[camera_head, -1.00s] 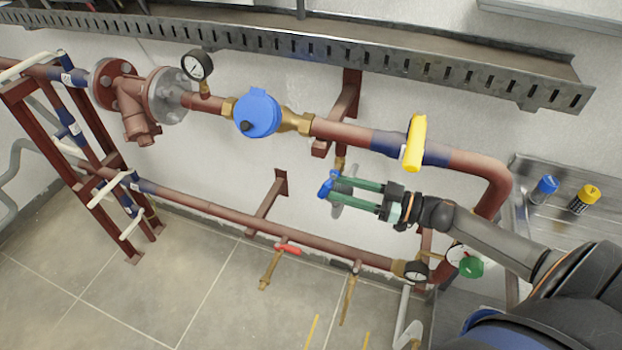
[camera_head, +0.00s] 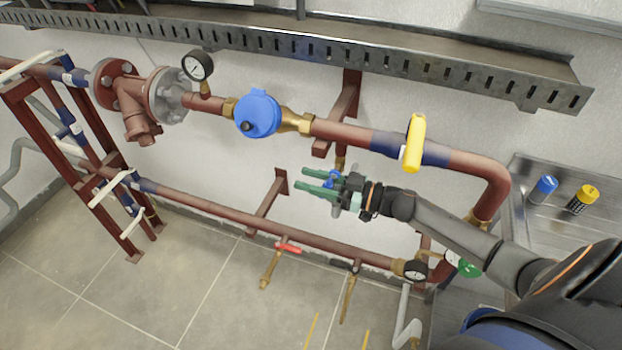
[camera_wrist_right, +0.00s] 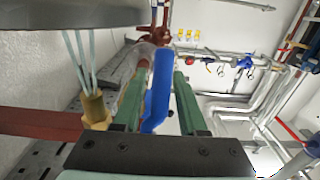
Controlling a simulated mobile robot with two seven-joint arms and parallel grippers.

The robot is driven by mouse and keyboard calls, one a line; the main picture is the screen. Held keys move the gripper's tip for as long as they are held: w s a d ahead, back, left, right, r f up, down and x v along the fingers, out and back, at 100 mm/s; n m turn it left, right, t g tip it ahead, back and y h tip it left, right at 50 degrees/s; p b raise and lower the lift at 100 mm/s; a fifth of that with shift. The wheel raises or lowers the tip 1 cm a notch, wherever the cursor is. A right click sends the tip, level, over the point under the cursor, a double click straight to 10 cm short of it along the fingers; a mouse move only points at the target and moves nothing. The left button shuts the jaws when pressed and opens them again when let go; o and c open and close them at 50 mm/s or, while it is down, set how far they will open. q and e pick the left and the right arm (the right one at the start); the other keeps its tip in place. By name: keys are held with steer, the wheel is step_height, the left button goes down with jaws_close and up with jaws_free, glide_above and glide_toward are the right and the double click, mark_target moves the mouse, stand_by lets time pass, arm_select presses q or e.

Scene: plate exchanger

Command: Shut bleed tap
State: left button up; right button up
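A small tap with a blue lever (camera_head: 333,179) hangs on a brass fitting (camera_head: 340,162) under the upper red pipe. My right gripper (camera_head: 303,178) has its two green fingers apart, one on each side of the blue lever. In the right wrist view the blue lever (camera_wrist_right: 159,85) stands between the green fingers (camera_wrist_right: 158,85), with a gap clearly seen at the right finger; contact with the left finger cannot be told. A brass fitting (camera_wrist_right: 95,108) shows left of the fingers. My left gripper is not in view.
A yellow lever (camera_head: 414,143) and a blue meter (camera_head: 257,113) sit on the upper pipe. Below are a lower red pipe (camera_head: 220,212), a red-handled tap (camera_head: 288,248), a gauge (camera_head: 415,270) and a green handwheel (camera_head: 469,265). A slotted cable tray (camera_head: 300,48) runs above.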

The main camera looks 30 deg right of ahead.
jaws_close()
stand_by(1.1)
